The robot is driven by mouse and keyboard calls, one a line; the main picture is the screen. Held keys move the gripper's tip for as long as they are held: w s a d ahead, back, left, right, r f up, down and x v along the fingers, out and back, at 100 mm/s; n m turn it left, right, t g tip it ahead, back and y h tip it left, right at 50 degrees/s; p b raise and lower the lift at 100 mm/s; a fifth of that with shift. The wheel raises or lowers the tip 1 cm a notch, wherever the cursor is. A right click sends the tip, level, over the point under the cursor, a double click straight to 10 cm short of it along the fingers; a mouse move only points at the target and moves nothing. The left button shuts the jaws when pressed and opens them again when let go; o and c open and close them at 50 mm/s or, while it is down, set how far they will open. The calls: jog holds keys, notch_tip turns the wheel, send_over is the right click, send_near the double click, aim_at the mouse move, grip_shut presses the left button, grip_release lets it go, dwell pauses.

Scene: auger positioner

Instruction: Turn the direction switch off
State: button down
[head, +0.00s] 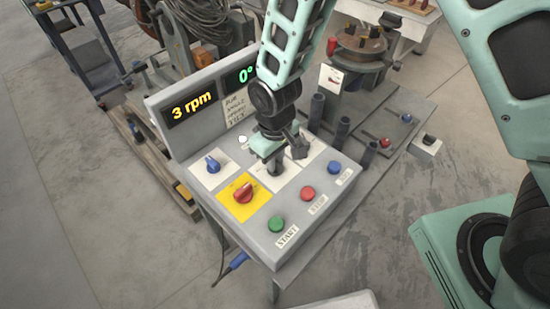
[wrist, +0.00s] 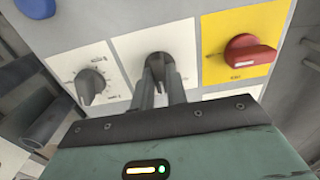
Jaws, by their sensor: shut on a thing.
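My gripper (wrist: 160,72) is shut on the dark knob of a switch on a white plate (wrist: 135,45), which I take to be the direction switch; its label cannot be read. My fingers hide most of the knob, so its angle cannot be told. In the head view my gripper (head: 276,163) points down at the switch panel. A dark grey pointer knob (wrist: 90,86) on a dial plate sits left of my fingers in the wrist view. A red knob (wrist: 248,54) on a yellow plate sits to their right.
The grey control box (head: 240,222) also carries a blue knob (head: 212,164) and green (head: 276,224), red (head: 307,194) and blue (head: 334,167) buttons. Its displays read 3 rpm (head: 193,107) and 0° (head: 244,75). A machine (head: 360,60) stands behind at right.

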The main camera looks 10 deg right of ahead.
jog(key=c, duration=1.4)
grip_release()
notch_tip(320, 180, up, 18)
jog(key=b, duration=0.2)
jog(key=shift+f, duration=0.25)
jog(key=s+d, duration=0.2)
jog(key=s, duration=0.7)
jog(key=s+d+r+n, duration=0.1)
jog(key=s+d, duration=0.2)
jog(key=s, duration=0.6)
jog(key=shift+d+y, duration=0.15)
jog(key=shift+y, duration=0.15)
